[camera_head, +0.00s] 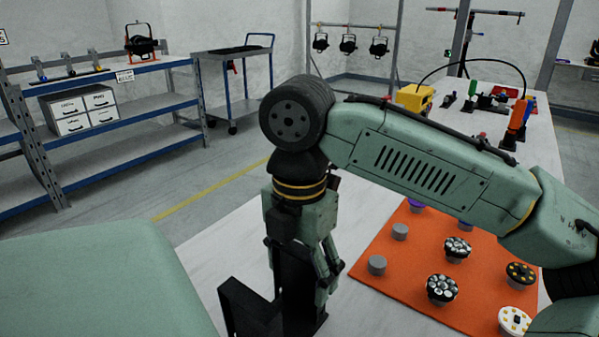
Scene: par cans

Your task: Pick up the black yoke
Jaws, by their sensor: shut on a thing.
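The black yoke (236,304) is a dark angular bracket at the lower middle of the head view, at the left part of the white table. My gripper (303,270) points down at it and is shut on an upright part of the yoke. The fingers and wrist cover some of the yoke. Its lower end is near the picture's bottom edge, and I cannot tell whether it touches the table.
An orange mat (378,292) to the right holds several round lamp parts and grey cylinders. A yellow device (414,97) and an orange tool (519,118) stand farther back. A blue-framed shelf (130,110) and a cart (235,80) stand beyond.

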